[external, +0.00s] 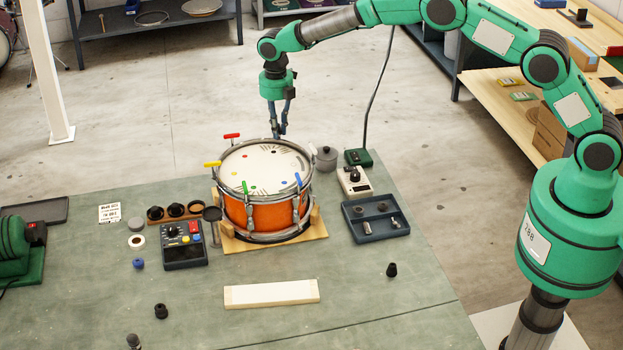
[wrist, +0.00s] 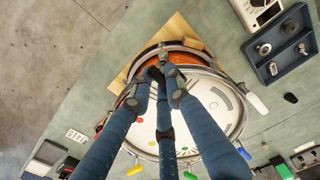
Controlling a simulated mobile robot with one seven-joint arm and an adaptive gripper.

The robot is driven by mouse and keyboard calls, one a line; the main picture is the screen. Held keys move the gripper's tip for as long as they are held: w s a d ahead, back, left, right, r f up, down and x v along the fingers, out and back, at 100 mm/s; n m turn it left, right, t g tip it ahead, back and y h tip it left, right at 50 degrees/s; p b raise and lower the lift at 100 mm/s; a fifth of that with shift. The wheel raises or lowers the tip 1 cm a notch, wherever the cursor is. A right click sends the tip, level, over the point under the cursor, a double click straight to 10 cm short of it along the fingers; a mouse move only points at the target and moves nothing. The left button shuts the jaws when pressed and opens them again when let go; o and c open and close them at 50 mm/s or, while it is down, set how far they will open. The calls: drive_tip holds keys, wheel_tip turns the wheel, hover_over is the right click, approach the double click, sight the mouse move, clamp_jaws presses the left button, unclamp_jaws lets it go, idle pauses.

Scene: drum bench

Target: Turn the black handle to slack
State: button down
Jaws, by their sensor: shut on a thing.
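The snare drum (external: 262,212) has an orange shell, metal hoops and a pale head, and stands on a wooden base. Around its rim are a red handle (external: 231,136), a yellow handle (external: 212,164), a green handle (external: 245,187) and a blue handle (external: 298,179); a white handle (wrist: 257,103) shows in the wrist view. My gripper (external: 279,136) reaches down to the drum's far rim. In the wrist view its fingertips close on the dark black handle (wrist: 155,73), which is mostly hidden by them. How far the handle is turned cannot be seen.
A dark blue tray (external: 360,238) with small metal parts lies right of the drum. A black control box (external: 184,257) stands left. A white block (external: 272,293) lies in front. A white meter (external: 354,181) and green box (external: 358,157) stand at the back right.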

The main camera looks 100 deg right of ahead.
drive_tip(key=shift+w+r, duration=0.1)
drive_tip(key=c, duration=1.7)
unclamp_jaws()
drive_tip(key=shift+o, duration=0.2)
wheel_tip(320, 180, up, 12)
